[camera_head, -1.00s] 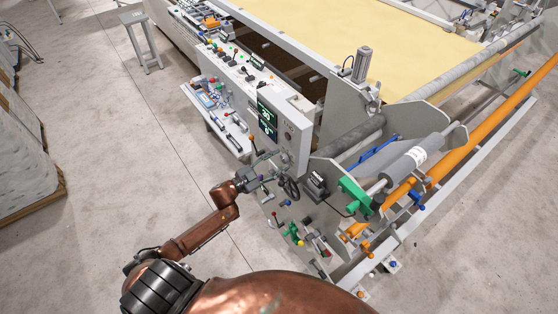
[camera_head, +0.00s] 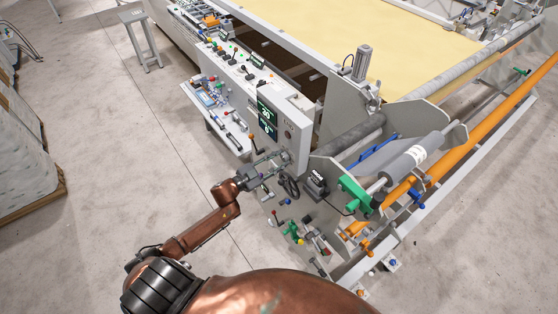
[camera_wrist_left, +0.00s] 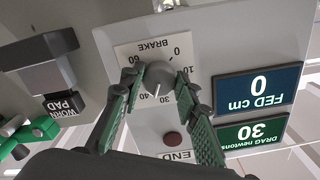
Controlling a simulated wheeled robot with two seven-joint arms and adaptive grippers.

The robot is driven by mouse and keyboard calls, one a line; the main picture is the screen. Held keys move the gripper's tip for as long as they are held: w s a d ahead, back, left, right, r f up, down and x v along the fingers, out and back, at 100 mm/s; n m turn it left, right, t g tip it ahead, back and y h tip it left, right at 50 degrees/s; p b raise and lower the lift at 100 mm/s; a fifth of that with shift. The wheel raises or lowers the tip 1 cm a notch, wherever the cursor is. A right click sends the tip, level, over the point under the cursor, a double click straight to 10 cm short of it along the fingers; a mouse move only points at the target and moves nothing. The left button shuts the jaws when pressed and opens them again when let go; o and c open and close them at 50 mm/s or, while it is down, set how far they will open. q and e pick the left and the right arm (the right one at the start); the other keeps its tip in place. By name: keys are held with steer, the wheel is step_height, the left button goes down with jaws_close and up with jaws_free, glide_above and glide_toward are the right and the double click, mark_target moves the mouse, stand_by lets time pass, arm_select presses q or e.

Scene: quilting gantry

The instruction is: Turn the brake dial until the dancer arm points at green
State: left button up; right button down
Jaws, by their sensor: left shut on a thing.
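The brake dial (camera_wrist_left: 157,74) is a grey round knob with a white pointer line, on a white BRAKE scale plate (camera_wrist_left: 128,52) in the left wrist view. Its line points near the 30 to 40 marks. My left gripper (camera_wrist_left: 160,78) is shut on the dial, one finger on each side. In the head view, my left gripper (camera_head: 283,160) is at the lower part of the white control box (camera_head: 298,130) and hides the dial. My right gripper is not in view.
The FED display (camera_wrist_left: 258,88) reads 0 cm. A red-brown END button (camera_wrist_left: 173,139) is close to the dial. A black handwheel (camera_head: 289,187) and a WORN PAD box (camera_head: 317,181) are near my gripper. Open floor (camera_head: 110,200) lies to the left.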

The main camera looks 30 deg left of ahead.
arm_select(q)
steer(key=shift+m, duration=0.5)
steer(key=shift+f+m+b, duration=0.1)
steer(key=shift+m+b, duration=0.65)
steer(key=shift+m, duration=0.25)
steer(key=m+b, duration=0.1)
steer(key=m, duration=0.1)
steer(key=shift+a+m, duration=0.1)
steer(key=shift+m, duration=0.2)
steer(key=shift+m+b, duration=0.35)
steer(key=shift+m, duration=0.15)
steer(key=o, duration=1.1)
steer(key=shift+o, duration=0.3)
steer(key=shift+r, duration=0.2)
